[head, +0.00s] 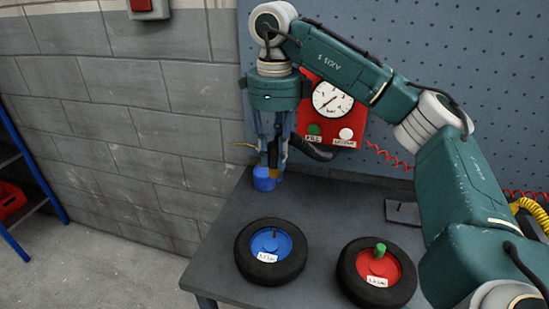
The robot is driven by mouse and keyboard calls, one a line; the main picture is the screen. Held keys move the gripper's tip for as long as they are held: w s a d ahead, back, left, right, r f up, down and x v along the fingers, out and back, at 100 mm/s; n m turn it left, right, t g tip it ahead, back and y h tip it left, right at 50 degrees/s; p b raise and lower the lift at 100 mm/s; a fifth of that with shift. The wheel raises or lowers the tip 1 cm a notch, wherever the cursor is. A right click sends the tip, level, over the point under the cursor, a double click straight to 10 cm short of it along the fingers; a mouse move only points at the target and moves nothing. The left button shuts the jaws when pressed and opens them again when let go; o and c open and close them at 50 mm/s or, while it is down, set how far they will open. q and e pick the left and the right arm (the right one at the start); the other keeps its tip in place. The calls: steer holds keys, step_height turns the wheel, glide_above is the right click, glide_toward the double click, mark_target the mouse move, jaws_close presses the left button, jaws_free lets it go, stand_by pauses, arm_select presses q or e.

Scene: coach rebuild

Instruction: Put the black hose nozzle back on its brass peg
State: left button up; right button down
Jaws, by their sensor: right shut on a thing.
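My right gripper (272,158) points down at the back left of the grey bench, below the left side of the red gauge panel. It is shut on the black hose nozzle (312,149), whose dark curved body sticks out to the right of the fingers. The fingers hide the rest of the nozzle. A thin brass-coloured piece (242,146) shows just left of the fingers; I cannot tell whether it is the peg. My left gripper is not in view.
A blue cup-like object (263,181) sits right under the fingers. A tyre with a blue hub (270,243) and one with a red hub (378,268) lie on the bench (219,222). The red gauge panel (333,108) hangs close behind. A dark plate (402,212) lies at right.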

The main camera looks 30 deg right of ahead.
mark_target(274, 143)
steer(key=shift+r+p, duration=1.65)
steer(key=shift+r, duration=0.2)
steer(key=shift+f, duration=0.1)
